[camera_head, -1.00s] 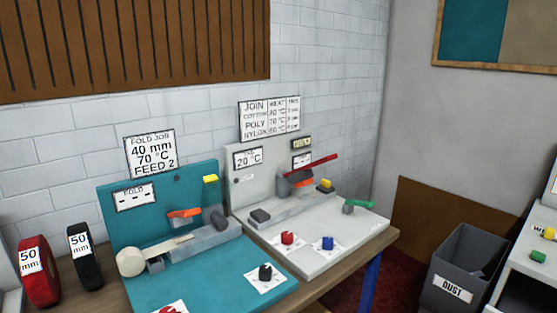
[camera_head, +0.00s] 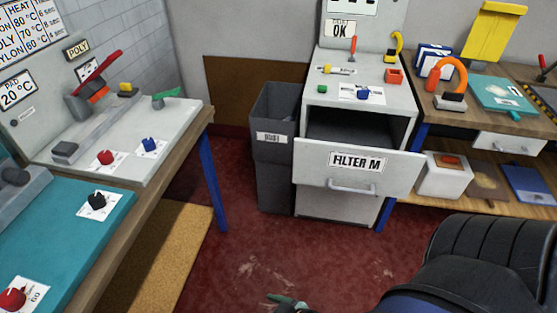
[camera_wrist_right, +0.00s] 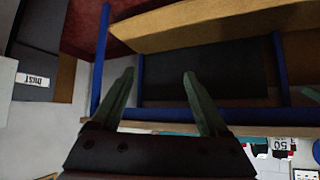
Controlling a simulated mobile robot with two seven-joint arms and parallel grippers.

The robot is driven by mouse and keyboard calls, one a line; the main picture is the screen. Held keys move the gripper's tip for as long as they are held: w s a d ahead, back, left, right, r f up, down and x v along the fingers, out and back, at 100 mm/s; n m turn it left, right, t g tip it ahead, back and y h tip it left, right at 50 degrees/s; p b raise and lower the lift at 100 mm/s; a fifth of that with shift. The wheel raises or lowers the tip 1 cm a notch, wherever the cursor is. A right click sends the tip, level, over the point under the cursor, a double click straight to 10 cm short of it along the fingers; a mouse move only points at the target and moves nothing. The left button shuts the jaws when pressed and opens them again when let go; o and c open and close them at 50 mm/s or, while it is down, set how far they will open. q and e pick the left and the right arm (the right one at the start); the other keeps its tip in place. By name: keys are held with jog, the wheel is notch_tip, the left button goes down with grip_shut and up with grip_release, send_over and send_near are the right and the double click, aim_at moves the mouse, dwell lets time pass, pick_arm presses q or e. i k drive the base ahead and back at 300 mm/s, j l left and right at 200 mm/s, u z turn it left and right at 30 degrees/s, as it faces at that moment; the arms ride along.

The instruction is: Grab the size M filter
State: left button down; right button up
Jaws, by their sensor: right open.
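A drawer labelled FILTER M (camera_head: 357,162) is pulled out of the light grey cabinet (camera_head: 345,212). A bar handle (camera_head: 352,187) is on its front. The drawer's inside is dark, and I cannot make out a filter in it. My right gripper (camera_wrist_right: 158,76) is open with nothing between its two green fingers in the wrist view. A green fingertip of mine (camera_head: 287,300) shows at the bottom edge of the head view, low over the floor and apart from the drawer. My left gripper is out of view.
A grey DUST bin (camera_head: 272,150) stands directly left of the cabinet. A machine bench (camera_head: 170,150) with blue legs is at the left. A wooden bench (camera_head: 435,150) with a lower shelf is at the right. The red floor before the drawer is clear.

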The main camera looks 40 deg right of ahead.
aim_at(428, 59)
jog(key=z, duration=1.9)
